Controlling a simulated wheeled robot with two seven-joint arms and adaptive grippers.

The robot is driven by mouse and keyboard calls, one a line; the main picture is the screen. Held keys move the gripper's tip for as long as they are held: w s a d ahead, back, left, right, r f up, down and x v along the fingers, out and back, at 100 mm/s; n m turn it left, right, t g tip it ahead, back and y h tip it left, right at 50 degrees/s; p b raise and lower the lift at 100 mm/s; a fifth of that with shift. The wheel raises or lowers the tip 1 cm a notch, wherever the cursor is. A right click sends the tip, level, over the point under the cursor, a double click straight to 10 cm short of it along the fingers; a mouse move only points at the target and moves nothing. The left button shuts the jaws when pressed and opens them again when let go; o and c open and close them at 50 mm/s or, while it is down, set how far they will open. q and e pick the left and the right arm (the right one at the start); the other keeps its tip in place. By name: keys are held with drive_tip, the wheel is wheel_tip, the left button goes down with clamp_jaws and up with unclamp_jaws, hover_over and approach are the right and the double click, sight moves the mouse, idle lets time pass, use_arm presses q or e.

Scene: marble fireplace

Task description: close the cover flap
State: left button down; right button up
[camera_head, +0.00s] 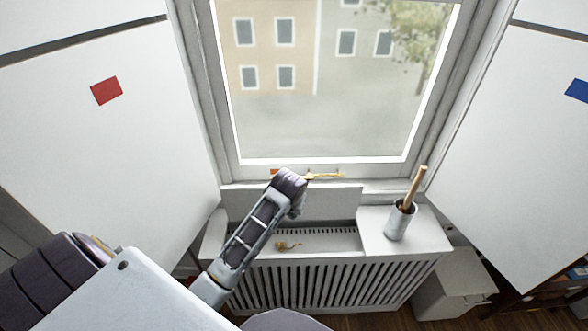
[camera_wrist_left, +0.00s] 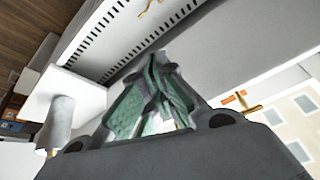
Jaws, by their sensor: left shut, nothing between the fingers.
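The cover flap (camera_head: 335,203) is a pale panel standing raised at the back of the radiator cover (camera_head: 330,285), below the window. In the left wrist view the flap (camera_wrist_left: 235,50) is the broad grey surface beyond the fingers. In front of it the top opening shows a slotted strip and a small brass piece (camera_head: 287,246). My left gripper (camera_head: 297,208) is over the opening, in front of the flap; its wrist hides part of the flap. Its green-padded fingers (camera_wrist_left: 157,62) are shut and empty. I cannot tell whether they touch the flap. My right gripper is not in view.
A white pot (camera_head: 397,222) with a wooden-handled tool stands on the cover's right top. A brass window handle (camera_head: 323,175) is above the flap. White panels with red (camera_head: 107,90) and blue patches flank the window. A white bin (camera_head: 452,285) stands at right.

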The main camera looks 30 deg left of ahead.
use_arm(q)
drive_tip(key=w+a+r+n, duration=0.2)
drive_tip(key=w+a+r, duration=0.1)
drive_tip(key=w+r, duration=0.3)
drive_tip(key=w+a+r+n+y, duration=0.1)
drive_tip(key=w+a+r+n, duration=0.1)
drive_tip(key=w+a+r, duration=0.2)
drive_tip(key=w+r, duration=0.3)
drive_tip(key=r, duration=0.1)
drive_tip(key=shift+w+a+r+n, duration=0.2)
drive_tip(key=shift+a+r+n, duration=0.05)
drive_tip(key=shift+r+n, duration=0.05)
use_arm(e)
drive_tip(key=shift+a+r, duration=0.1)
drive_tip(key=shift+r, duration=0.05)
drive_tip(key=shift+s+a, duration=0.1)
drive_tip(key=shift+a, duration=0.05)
use_arm(q)
wheel_tip(320, 180, down, 10)
drive_tip(key=p, duration=0.3)
drive_tip(key=shift+w+a+r, duration=0.2)
drive_tip(key=shift+r, duration=0.05)
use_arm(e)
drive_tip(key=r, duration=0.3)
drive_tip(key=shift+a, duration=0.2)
use_arm(q)
drive_tip(key=shift+f+t, duration=0.1)
drive_tip(key=shift+t, duration=0.2)
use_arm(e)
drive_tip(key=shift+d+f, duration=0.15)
